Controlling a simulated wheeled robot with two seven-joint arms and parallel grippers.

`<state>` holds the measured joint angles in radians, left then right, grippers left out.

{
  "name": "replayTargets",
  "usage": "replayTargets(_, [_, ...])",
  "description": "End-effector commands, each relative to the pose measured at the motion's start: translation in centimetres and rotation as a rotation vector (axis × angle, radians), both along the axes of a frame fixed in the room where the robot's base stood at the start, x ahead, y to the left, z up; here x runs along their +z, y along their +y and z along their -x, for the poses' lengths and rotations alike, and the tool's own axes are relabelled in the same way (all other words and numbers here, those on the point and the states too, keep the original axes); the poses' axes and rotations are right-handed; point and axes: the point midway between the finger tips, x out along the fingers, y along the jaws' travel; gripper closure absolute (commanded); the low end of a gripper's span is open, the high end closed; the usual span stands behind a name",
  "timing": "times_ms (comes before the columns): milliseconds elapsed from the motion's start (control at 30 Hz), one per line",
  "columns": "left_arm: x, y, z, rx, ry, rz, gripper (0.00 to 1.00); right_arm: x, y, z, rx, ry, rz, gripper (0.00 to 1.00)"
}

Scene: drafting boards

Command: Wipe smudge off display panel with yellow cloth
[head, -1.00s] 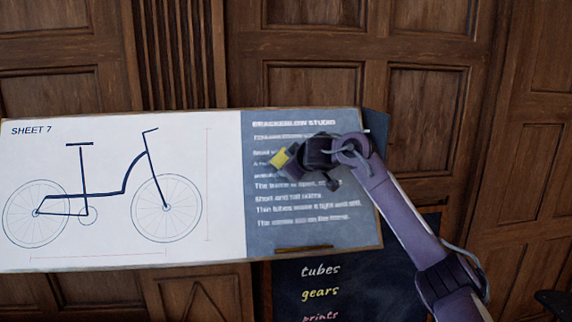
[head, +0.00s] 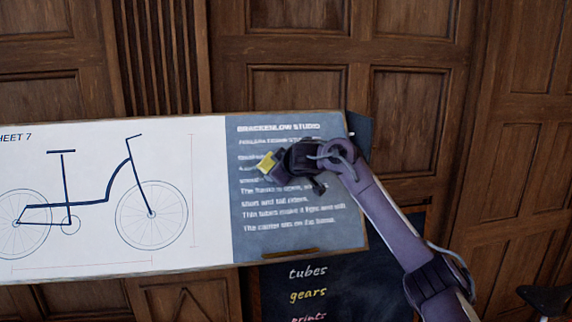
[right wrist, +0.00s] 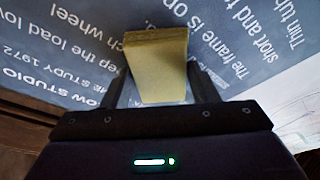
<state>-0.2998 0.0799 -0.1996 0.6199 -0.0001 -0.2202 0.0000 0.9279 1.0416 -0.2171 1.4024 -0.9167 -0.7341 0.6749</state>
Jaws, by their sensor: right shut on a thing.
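The display panel (head: 335,215) is the grey-blue part of a wide board on the panelled wall, printed with white text under "BRACKENLOW STUDIO". My right gripper (head: 274,160) is in front of its upper left part. It is shut on the yellow cloth (head: 265,163), which looks like a small folded pad. In the right wrist view the cloth (right wrist: 157,65) sits between the two dark fingers, with its far edge at the panel's surface; I cannot tell whether it touches. I cannot make out a smudge; the gripper and arm hide part of the text. My left gripper is not in view.
The white bicycle drawing (head: 100,200) adjoins the panel on the left. A dark ledge (head: 291,252) is at the panel's lower edge. A blackboard (head: 345,285) with coloured words hangs below. Dark wood wall panelling (head: 420,120) surrounds the board.

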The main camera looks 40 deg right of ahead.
Motion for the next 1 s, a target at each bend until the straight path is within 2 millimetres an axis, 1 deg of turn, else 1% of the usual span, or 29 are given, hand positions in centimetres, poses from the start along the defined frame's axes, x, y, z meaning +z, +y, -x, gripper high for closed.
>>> replayTargets(33, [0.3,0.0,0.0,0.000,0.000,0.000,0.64,0.1,0.4,-0.2,0.002,0.001,0.000,0.65])
replayTargets(267, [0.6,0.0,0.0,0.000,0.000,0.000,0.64,0.0,1.0,-0.6,0.002,0.000,-0.001,0.65])
replayTargets(533, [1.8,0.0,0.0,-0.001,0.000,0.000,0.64,0.1,3.0,-1.8,0.003,0.002,-0.001,0.65])
replayTargets(767, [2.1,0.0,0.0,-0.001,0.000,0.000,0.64,-0.1,3.6,-2.3,0.001,0.001,-0.001,0.65])
replayTargets(1000, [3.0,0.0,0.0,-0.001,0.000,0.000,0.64,0.0,5.2,-3.2,0.003,0.001,-0.002,0.65])
